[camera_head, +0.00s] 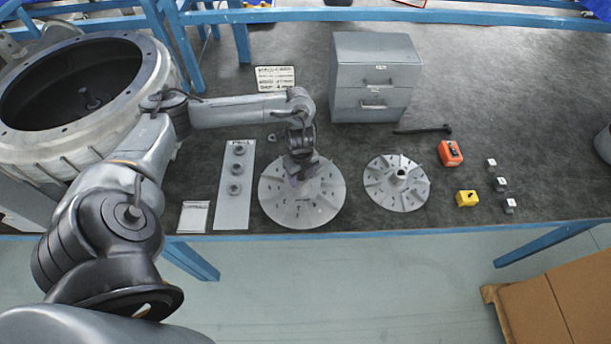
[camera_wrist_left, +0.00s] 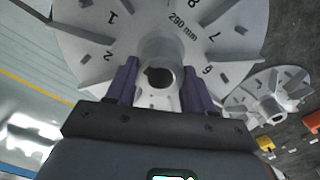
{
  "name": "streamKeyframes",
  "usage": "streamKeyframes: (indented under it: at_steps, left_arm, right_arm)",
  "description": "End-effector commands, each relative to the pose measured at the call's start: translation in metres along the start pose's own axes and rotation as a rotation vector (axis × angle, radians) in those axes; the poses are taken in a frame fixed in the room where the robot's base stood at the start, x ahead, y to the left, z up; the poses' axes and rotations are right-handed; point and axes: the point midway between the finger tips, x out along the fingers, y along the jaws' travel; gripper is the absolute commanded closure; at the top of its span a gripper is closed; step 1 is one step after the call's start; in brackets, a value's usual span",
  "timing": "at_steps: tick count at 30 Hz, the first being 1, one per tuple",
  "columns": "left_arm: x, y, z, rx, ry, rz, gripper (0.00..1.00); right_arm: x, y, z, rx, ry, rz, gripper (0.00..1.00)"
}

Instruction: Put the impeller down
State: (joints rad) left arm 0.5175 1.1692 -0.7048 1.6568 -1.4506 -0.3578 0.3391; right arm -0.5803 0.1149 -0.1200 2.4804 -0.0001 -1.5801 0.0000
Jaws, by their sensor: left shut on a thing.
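The larger grey impeller (camera_head: 318,205) is a finned disc over the front part of the bench, left of a smaller impeller (camera_head: 411,190). My left gripper (camera_head: 300,174) comes down on its centre. The smaller impeller also shows in the left wrist view (camera_wrist_left: 268,105), apart from the held one. My right gripper is out of view.
A plate (camera_head: 234,210) with several round parts lies left of the held impeller. A grey drawer cabinet (camera_head: 375,80) stands behind. An orange box (camera_head: 450,153), a yellow box (camera_head: 467,198) and small cubes lie right. The large round housing (camera_head: 145,95) is far left. The bench's front edge (camera_head: 400,231) is close.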

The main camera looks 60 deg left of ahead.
Motion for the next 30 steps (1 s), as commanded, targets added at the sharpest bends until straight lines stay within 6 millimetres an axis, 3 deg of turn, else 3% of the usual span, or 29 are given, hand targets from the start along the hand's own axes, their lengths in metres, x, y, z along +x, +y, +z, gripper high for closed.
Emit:
streamKeyframes:
  at_steps: [6,12,20,30]
  left_arm:
    - [0.023,-0.028,0.027,-0.005,0.001,-0.003,0.89]
    - [0.034,-0.041,0.042,-0.001,0.000,-0.002,0.89]
    - [0.040,-0.044,0.046,0.001,0.000,-0.001,0.89]
    - [0.075,-0.044,0.046,0.001,0.000,-0.001,0.89]
  right_arm:
    - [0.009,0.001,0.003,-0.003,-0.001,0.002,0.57]
    - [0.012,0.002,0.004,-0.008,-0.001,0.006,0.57]
    - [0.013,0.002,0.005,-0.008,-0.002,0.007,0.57]
    - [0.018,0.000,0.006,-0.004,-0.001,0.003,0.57]
